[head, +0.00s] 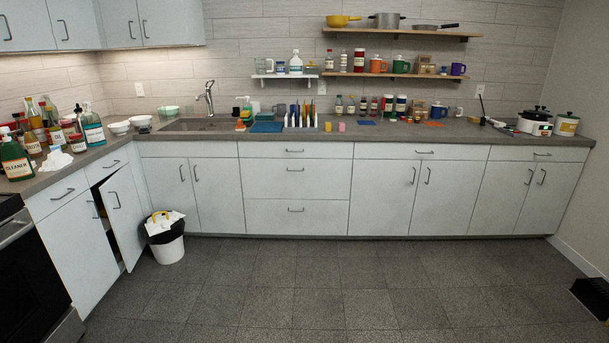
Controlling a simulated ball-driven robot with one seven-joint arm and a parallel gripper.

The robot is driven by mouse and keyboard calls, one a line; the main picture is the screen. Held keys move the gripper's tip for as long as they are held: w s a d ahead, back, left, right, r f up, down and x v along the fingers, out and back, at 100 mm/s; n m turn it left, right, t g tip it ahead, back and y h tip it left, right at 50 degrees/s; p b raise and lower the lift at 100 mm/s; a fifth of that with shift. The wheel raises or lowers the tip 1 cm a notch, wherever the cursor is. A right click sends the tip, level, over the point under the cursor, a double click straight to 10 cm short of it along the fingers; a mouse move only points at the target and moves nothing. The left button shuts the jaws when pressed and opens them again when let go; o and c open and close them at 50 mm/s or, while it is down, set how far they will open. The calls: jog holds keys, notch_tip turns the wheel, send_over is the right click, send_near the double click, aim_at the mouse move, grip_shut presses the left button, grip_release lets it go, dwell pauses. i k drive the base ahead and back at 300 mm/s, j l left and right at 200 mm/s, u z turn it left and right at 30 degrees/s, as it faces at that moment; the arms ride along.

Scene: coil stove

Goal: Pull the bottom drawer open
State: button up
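A stack of white drawers stands in the middle of the back counter's base cabinets. Its bottom drawer (325,220) has a wide, plain front with a dark bar handle (296,210) near the top middle. The bottom drawer looks shut, its front flush with the cabinets beside it. The middle drawer (325,180) and the top drawer (265,150) above it also look shut. My gripper is not in view.
The grey tiled floor (300,290) before the drawers is clear. A white bin (168,248) stands left, beside a cabinet door (124,215) standing ajar. Part of a stove (28,260) shows at the left edge. A black object (590,297) lies at the right edge.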

aim_at(261, 216)
jog(key=i, duration=3.65)
jog(key=i+u, duration=0.15)
jog(key=i, duration=0.25)
jog(key=i+l+u, duration=0.2)
jog(key=i, duration=0.2)
jog(key=i+l+u, duration=0.15)
jog(key=i, duration=0.25)
